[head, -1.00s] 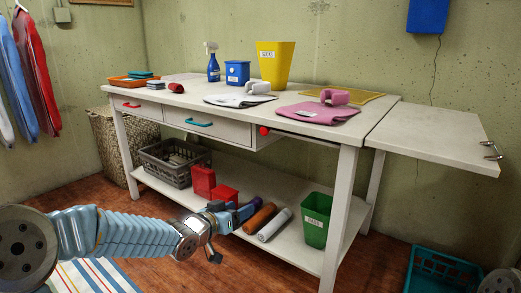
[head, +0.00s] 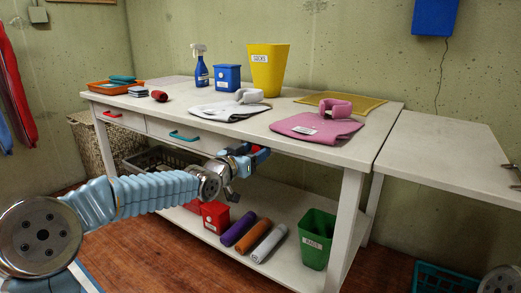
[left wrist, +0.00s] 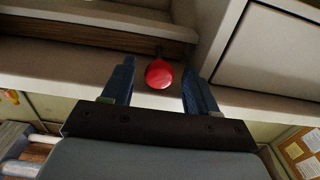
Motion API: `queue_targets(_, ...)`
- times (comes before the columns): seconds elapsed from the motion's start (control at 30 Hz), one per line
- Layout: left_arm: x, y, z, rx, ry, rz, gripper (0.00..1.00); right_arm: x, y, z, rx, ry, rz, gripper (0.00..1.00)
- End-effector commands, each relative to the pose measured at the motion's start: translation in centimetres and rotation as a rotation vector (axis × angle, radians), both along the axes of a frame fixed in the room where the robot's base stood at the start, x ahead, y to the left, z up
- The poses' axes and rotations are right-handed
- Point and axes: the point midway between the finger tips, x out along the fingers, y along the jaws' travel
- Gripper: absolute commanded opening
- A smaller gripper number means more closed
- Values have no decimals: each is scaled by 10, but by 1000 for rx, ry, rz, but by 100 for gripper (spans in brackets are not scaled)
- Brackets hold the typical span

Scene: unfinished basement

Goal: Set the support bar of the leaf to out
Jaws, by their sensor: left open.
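The fold-out leaf (head: 450,155) extends from the right end of the white workbench (head: 385,125), close to level with its top. The red round knob (left wrist: 159,74) of the support bar sits at the bench front under the top; in the head view it is mostly hidden behind my left gripper (head: 256,154). In the left wrist view, my left gripper is open, with one blue finger on each side of the knob, not closed on it. The rest of the bar is hidden. My right gripper is out of view.
Drawers with a red handle (head: 117,114) and a teal handle (head: 184,135) are left of the knob. The lower shelf holds rolls (head: 253,237), red boxes (head: 214,217) and a green bin (head: 317,240). A teal crate (head: 447,278) stands on the floor at right.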

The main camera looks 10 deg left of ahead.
Motion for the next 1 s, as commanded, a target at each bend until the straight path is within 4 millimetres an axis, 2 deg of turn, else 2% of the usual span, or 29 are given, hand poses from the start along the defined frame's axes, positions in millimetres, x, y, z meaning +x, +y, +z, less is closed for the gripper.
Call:
queue_targets(0.1,18,-7,1,-2,0,-2,58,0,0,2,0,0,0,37)
queue_targets(0.2,26,-10,0,-1,0,-1,58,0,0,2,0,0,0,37)
queue_targets(0.57,31,-12,0,1,0,0,58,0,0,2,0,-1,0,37)
queue_targets(0.93,31,-11,0,1,1,0,2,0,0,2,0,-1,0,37)
queue_targets(1.0,31,-11,0,1,1,0,0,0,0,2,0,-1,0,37)
